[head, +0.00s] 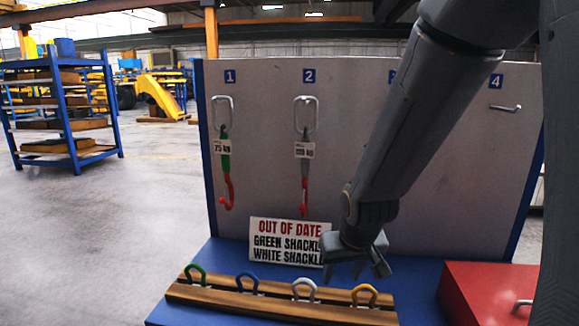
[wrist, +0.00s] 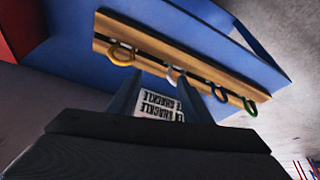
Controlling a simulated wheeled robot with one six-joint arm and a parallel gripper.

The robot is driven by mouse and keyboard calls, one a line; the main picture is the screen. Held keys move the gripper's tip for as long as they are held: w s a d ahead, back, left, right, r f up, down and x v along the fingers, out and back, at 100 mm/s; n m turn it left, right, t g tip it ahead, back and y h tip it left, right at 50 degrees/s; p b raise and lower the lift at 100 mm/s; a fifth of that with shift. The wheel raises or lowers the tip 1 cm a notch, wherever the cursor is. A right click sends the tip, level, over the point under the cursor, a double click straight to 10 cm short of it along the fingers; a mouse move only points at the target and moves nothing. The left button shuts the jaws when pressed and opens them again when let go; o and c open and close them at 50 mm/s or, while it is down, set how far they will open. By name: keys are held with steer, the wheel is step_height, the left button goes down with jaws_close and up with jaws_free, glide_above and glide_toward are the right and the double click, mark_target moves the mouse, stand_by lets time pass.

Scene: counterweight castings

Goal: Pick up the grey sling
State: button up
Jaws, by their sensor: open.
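The grey sling (head: 304,175) hangs in the head view from a metal loop under number 2 on the grey panel. It has a red hook at its lower end and a white tag near its top; the tag's figure is too blurred to read. My gripper (head: 357,270) is open and empty, low in front of the panel, to the right of the sling and below it. In the wrist view the fingers of my gripper (wrist: 158,95) stand apart with the sign between them. The sling does not show in the wrist view.
A green sling (head: 226,165) with a red hook hangs under number 1. A sign (head: 285,241) reads "OUT OF DATE", green and white shackle. A wooden rack (head: 235,298) holds several coloured shackles. A red box (head: 490,290) stands at right. Peg 4 (head: 506,109) is empty; my arm hides position 3.

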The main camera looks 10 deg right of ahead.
mark_target(306, 164)
steer(key=w+r+t+y+b, duration=0.1)
steer(key=w+r+t, duration=0.3)
steer(key=w, duration=0.6)
steer(key=w+a+r+n+t+y, duration=0.1)
steer(key=w+r+t, duration=0.3)
steer(key=w, duration=0.7)
steer(key=w+r+t+y+b, duration=0.1)
steer(key=w+r+t, duration=0.4)
steer(key=w, duration=0.6)
step_height(306, 164, up, 2)
steer(key=shift+w+a+r+n+b, duration=0.1)
steer(key=shift+a+r+n+b, duration=0.05)
steer(key=shift+n+b, duration=0.25)
steer(key=w+p, duration=0.1)
steer(key=w, duration=0.1)
steer(key=w+p, duration=0.1)
steer(key=w, duration=0.1)
steer(key=w+a+p, duration=0.1)
steer(key=w, duration=0.1)
steer(key=shift+r, duration=0.25)
steer(key=shift+w+f, duration=0.1)
steer(key=shift+w, duration=0.55)
jaws_close()
steer(key=shift+r, duration=0.2)
